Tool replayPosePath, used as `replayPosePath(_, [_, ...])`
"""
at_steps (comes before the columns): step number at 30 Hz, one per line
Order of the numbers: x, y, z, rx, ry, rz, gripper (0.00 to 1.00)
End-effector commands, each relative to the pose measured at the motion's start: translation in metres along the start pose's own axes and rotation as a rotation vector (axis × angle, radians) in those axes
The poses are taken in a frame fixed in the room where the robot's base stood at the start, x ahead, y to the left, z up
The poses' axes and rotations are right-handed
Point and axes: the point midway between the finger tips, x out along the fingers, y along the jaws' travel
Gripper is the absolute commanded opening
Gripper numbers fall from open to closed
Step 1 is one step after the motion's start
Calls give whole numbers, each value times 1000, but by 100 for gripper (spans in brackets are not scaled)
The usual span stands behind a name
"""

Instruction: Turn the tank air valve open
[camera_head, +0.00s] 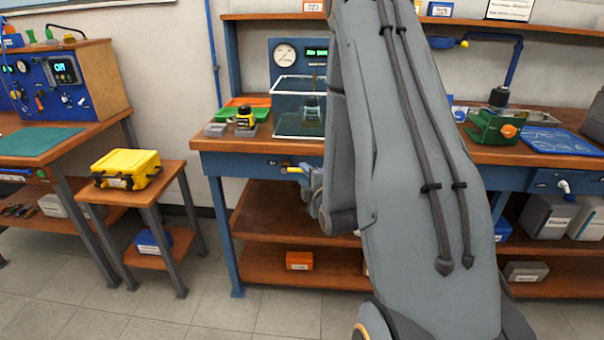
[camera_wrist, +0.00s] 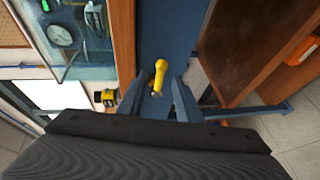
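The tank air valve's yellow handle (camera_head: 294,170) is on the blue front of the bench, below the clear water tank (camera_head: 299,122). In the wrist view the yellow handle (camera_wrist: 160,72) extends from a small metal fitting and lies between my two fingers. My gripper (camera_wrist: 158,97) is open, with a visible gap between each finger and the handle. In the head view my gripper (camera_head: 309,180) is just right of the handle, partly hidden by my arm.
The blue bench front (camera_wrist: 152,30) surrounds the valve, with the wooden lower shelf (camera_head: 265,215) below it. A black and yellow device (camera_head: 245,120) stands on the benchtop left of the tank. A side table with a yellow case (camera_head: 126,168) is further left.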

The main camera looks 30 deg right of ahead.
Motion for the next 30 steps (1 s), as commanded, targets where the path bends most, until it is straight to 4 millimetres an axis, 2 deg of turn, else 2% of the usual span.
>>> replayPosePath(6, [25,0,0,0,1,0,32])
replayPosePath(17, [31,0,0,1,0,-2,32])
replayPosePath(23, [31,0,0,1,0,-2,0])
replayPosePath(30, [31,0,0,2,0,-1,0])
